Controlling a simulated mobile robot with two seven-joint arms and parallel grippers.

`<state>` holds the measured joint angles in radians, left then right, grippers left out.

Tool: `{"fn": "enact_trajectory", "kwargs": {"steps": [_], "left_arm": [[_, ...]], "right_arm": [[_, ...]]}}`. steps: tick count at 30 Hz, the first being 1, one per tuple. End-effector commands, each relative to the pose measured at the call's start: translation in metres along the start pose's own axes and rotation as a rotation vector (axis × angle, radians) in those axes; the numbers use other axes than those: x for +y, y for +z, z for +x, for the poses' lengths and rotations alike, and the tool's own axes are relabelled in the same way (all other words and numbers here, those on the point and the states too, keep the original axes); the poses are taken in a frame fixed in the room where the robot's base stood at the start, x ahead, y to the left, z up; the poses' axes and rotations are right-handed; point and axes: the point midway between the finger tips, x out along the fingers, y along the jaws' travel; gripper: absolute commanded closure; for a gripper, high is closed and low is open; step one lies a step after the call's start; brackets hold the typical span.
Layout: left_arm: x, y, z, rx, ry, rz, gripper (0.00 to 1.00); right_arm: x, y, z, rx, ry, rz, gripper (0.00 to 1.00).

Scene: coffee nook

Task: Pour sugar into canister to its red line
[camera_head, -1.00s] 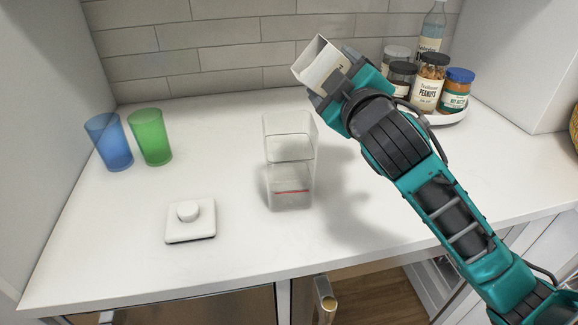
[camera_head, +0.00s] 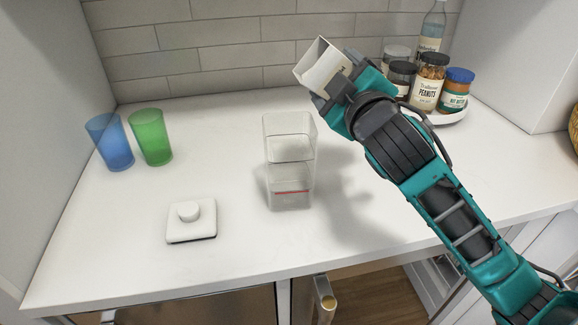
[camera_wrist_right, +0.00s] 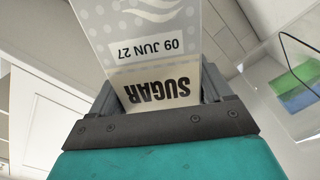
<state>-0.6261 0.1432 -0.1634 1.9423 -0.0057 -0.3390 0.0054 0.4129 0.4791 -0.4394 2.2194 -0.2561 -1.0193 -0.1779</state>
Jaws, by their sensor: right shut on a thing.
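A clear canister (camera_head: 289,160) stands upright and open on the white counter, with a red line (camera_head: 291,191) low on its wall. Pale contents seem to show in its lower part, but I cannot tell their exact level. My right gripper (camera_head: 338,88) is shut on the white sugar carton (camera_head: 322,64), above and to the right of the canister. The carton is tilted, its open top toward the upper left. No falling sugar shows. In the right wrist view the carton (camera_wrist_right: 158,50) sits between the fingers, its SUGAR label upside down. My left gripper is not in view.
A white square lid (camera_head: 190,226) with a knob lies left of the canister. Blue (camera_head: 110,142) and green (camera_head: 151,137) cups stand at the left. Several jars and a bottle (camera_head: 431,35) stand on a white tray (camera_head: 447,118) at the back right.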

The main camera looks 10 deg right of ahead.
Motion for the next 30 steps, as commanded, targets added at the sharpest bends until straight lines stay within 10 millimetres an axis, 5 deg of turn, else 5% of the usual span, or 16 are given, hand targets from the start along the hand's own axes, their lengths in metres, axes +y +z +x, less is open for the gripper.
{"fn": "enact_trajectory", "kwargs": {"steps": [16,30], "left_arm": [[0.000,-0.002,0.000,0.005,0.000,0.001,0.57],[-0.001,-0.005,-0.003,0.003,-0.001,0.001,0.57]], "right_arm": [[0.002,-0.001,0.009,0.004,0.000,-0.029,0.66],[0.002,-0.001,-0.006,0.003,-0.001,-0.028,0.66]]}}
